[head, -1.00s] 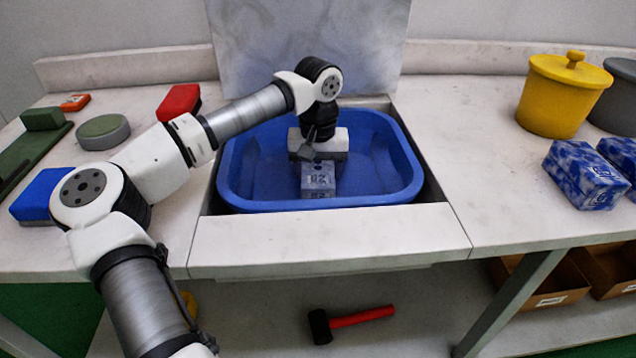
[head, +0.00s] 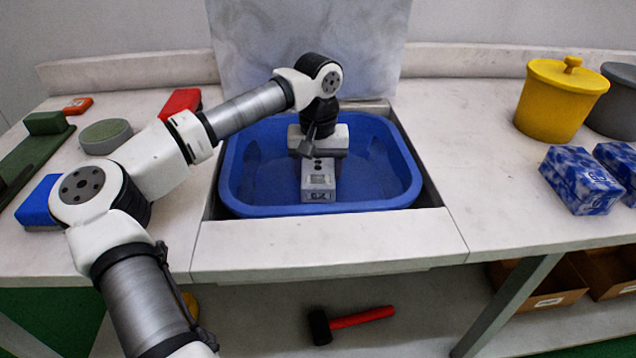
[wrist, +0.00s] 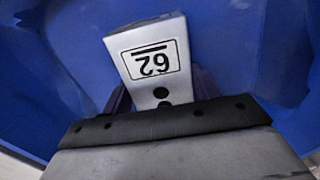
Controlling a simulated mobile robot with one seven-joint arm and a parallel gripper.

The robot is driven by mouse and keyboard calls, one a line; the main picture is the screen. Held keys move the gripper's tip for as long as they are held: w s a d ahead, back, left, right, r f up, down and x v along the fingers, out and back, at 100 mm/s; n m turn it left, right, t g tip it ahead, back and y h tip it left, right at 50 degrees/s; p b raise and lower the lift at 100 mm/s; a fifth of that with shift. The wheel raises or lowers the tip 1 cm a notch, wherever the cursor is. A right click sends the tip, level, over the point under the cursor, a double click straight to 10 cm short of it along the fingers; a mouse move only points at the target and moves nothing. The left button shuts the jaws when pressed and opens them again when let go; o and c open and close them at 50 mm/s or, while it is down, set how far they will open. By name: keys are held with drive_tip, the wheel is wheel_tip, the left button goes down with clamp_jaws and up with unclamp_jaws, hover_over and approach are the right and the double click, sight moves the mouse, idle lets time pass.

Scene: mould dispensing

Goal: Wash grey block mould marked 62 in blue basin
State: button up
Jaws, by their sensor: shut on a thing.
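The grey block mould (head: 318,182) is in the blue basin (head: 400,150), below my gripper (head: 319,158). The wrist view shows the mould (wrist: 152,57) with a framed, underlined "62" on its pale grey top and two dark round holes near the gripper. My gripper (wrist: 163,92) is shut on the mould, with dark fingers at its two sides. The mould's far end is hidden under the gripper body. The visible surfaces look mostly plain grey, with dark marks on the front face.
Two blue-and-white mottled blocks (head: 583,181) lie on the right counter, near a yellow lidded pot (head: 560,100) and a grey pot (head: 615,100). Red (head: 180,103), blue (head: 38,203) and green (head: 104,136) items lie left. The basin walls surround my gripper closely.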

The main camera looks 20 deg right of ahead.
sight(318, 170)
wheel_tip(318, 170, up, 14)
drive_tip(key=p, duration=1)
drive_tip(key=shift+r+p, duration=0.2)
drive_tip(key=shift+p, duration=0.1)
idle(2.3)
wheel_tip(318, 170, up, 4)
drive_tip(key=p, duration=0.3)
